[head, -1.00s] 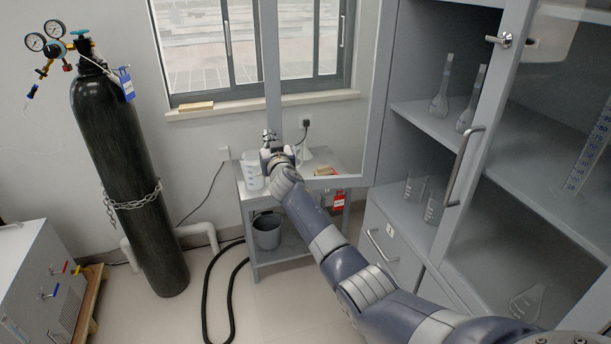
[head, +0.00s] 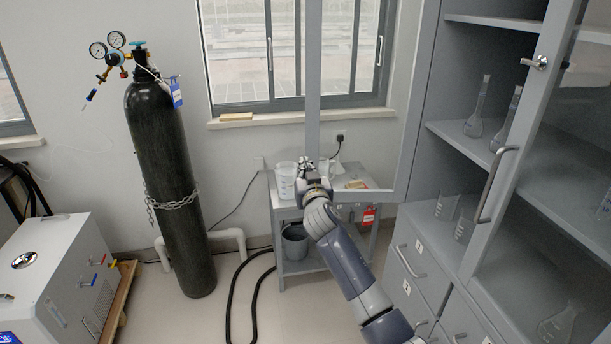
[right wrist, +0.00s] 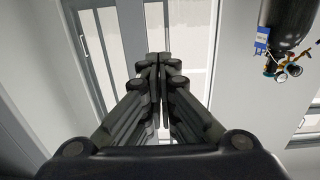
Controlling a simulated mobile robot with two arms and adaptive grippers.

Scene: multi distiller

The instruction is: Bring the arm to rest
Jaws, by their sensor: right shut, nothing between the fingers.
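My right arm comes in from the lower right of the head view and reaches forward. Its gripper (head: 306,166) appears in front of the small grey side table (head: 306,211), near the edge of the open cabinet door. In the right wrist view the gripper (right wrist: 154,58) is shut, its fingers together with nothing between them. Behind it in that view are the window and wall. My left gripper is not in view.
A glass-doored cabinet (head: 412,155) with flasks and beakers stands on the right, its left door (head: 312,75) open. A black gas cylinder (head: 165,180) is chained at the left wall. A white machine (head: 60,270) stands lower left. Black hoses lie on the floor.

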